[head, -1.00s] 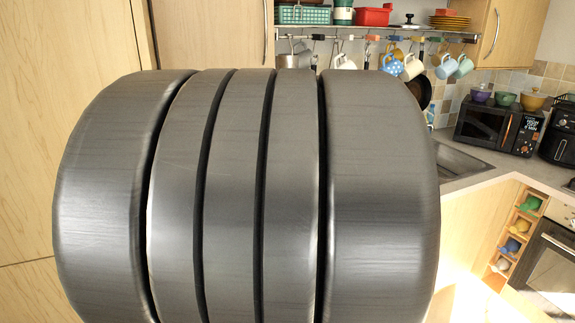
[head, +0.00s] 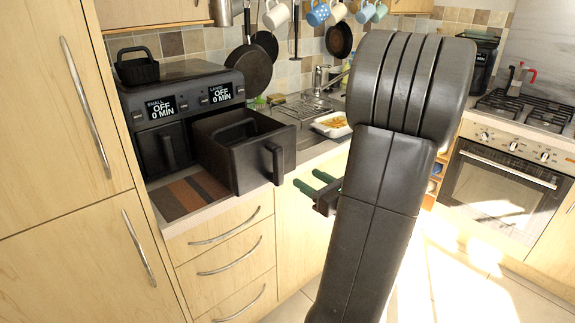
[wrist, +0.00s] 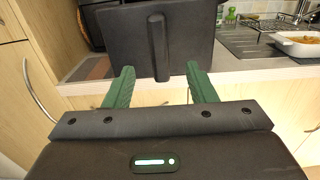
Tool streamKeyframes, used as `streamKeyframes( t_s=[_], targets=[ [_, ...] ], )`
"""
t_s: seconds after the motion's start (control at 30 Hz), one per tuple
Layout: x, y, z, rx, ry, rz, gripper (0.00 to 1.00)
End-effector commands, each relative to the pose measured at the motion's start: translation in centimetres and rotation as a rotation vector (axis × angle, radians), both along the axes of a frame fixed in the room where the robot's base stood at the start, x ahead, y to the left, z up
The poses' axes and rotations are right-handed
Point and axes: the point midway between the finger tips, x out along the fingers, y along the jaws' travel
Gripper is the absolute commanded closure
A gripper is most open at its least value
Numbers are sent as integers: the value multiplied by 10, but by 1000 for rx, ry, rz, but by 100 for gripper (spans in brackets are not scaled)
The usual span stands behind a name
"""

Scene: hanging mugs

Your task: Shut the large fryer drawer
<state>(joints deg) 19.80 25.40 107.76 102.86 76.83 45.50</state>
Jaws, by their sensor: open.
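The black double air fryer (head: 180,92) stands on the counter at the left in the head view. Its large drawer (head: 240,145), under the LARGE display, is pulled well out toward the counter's front edge, with its handle (head: 275,163) facing outward. The small drawer (head: 160,150) beside it is shut. My gripper (head: 311,185) is open, to the right of the large drawer and apart from it. In the wrist view the two green fingers (wrist: 160,88) are spread and empty, with the drawer front (wrist: 125,38) and its upright handle (wrist: 157,45) ahead between them.
A small black basket (head: 138,66) sits on top of the fryer. A striped mat (head: 186,195) lies in front of it. A white dish of food (head: 332,125) and a drying rack (head: 302,110) are right of the drawer. Pans (head: 247,68) hang behind.

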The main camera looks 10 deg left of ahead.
Motion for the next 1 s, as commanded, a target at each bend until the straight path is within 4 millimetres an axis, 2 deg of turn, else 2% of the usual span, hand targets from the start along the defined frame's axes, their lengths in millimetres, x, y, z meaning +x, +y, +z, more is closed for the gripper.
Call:
streamKeyframes(
  t_s=[0.6,0.8,1.0],
  targets=[
    [66,88,1,-3,-1,6,49],
    [76,100,1,-3,-1,4,49],
    [78,102,0,-3,-1,3,49]
  ],
)
